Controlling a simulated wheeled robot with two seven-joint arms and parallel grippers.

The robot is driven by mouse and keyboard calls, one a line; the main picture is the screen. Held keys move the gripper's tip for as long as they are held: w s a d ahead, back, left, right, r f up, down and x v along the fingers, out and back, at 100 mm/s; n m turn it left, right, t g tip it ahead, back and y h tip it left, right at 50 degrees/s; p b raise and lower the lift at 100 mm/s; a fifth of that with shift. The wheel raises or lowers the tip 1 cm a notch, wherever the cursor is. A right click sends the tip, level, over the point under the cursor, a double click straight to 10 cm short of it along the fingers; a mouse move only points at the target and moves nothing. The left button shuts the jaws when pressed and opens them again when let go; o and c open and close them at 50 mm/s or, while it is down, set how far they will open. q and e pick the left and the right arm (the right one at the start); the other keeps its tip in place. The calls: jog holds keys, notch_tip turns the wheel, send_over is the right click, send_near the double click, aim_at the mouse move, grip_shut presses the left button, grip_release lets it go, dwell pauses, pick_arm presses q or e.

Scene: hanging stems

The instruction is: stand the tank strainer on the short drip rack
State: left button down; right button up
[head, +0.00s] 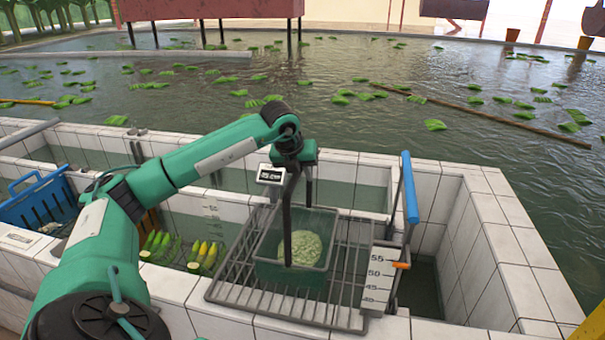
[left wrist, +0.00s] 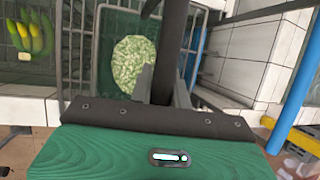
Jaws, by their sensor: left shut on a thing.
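The tank strainer (head: 274,272) looks like a dark green box with a tall dark handle and a pale green speckled mass inside. My left gripper (head: 293,160) is above it, shut on the top of the handle. The strainer is upright over the grey barred drip rack (head: 225,292); I cannot tell whether its base touches the bars. In the left wrist view the strainer (left wrist: 112,82) is below the gripper (left wrist: 165,85), with rack bars (left wrist: 76,45) beside it. My right gripper is not in view.
A measuring board (head: 380,275) and a blue-handled gate (head: 410,190) stand right of the rack. Yellow-green fruits (head: 203,255) and a blue crate (head: 38,200) are to the left. White tiled walls (head: 510,240) edge the tanks, with open water (head: 330,70) behind.

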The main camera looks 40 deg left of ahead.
pick_arm(q)
jog(key=c, duration=1.3)
grip_release()
jog(key=shift+o, duration=0.2)
jog(key=shift+f, duration=0.1)
jog(key=shift+s+r, duration=0.2)
jog(key=shift+r, duration=0.2)
jog(key=b+v, duration=0.3)
jog(key=v, duration=1)
jog(key=shift+b, duration=0.4)
